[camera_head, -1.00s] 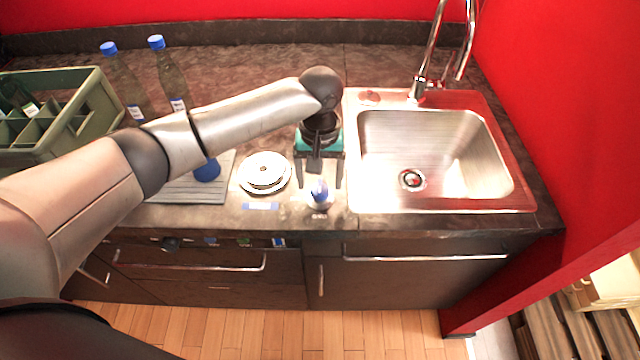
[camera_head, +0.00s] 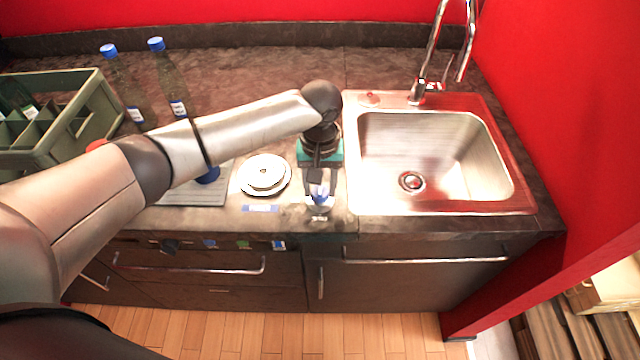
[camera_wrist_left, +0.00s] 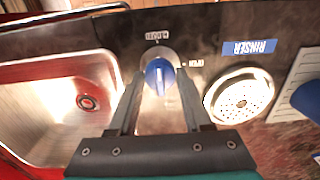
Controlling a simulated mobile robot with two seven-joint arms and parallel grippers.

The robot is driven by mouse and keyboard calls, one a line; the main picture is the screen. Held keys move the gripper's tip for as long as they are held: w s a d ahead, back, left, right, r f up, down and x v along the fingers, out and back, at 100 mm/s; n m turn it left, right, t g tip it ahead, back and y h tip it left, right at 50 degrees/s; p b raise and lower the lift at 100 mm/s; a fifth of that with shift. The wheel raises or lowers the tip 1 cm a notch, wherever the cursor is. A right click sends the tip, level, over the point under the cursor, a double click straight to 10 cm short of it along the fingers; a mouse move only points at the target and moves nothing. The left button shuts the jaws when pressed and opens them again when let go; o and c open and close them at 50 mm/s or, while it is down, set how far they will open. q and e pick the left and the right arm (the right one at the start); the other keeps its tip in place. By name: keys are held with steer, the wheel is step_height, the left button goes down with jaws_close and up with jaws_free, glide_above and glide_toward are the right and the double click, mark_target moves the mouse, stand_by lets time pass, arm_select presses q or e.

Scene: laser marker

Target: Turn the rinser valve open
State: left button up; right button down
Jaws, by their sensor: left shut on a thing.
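The rinser valve is a blue knob (camera_wrist_left: 159,76) on a pale metal plate, between labelled marks, in the left wrist view. It also shows partly hidden in the head view as a blue valve knob (camera_head: 319,194) at the counter's front edge. My left gripper (camera_wrist_left: 158,88) points down at it, with one finger on each side of the knob, shut on it. The round white rinser (camera_wrist_left: 240,95) lies beside the valve, with a blue RINSER label (camera_wrist_left: 249,47) by it. My right gripper is in neither view.
The steel sink (camera_head: 440,209) with its tap (camera_head: 417,92) lies right of the valve. At left are a green crate (camera_head: 75,140), two blue-capped bottles (camera_head: 172,85) and a grey ribbed mat (camera_head: 190,195). Drawer handles (camera_head: 425,259) run along the cabinet front below.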

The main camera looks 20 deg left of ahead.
arm_select(q)
jaws_close()
steer(key=shift+r+m+p, duration=0.15)
steer(key=shift+m+p, duration=0.25)
steer(key=shift+p, duration=0.3)
steer(key=m+p, duration=0.3)
steer(key=shift+r, duration=0.1)
steer(key=m+p, duration=0.2)
steer(key=m, duration=0.1)
steer(key=shift+m+p, duration=0.35)
steer(key=shift+m, duration=0.05)
steer(key=m+p, duration=0.1)
steer(key=m, duration=0.3)
steer(key=shift+p, duration=0.35)
steer(key=m+p, duration=0.1)
steer(key=m, duration=0.5)
steer(key=shift+f, duration=0.2)
steer(key=shift+m, duration=0.3)
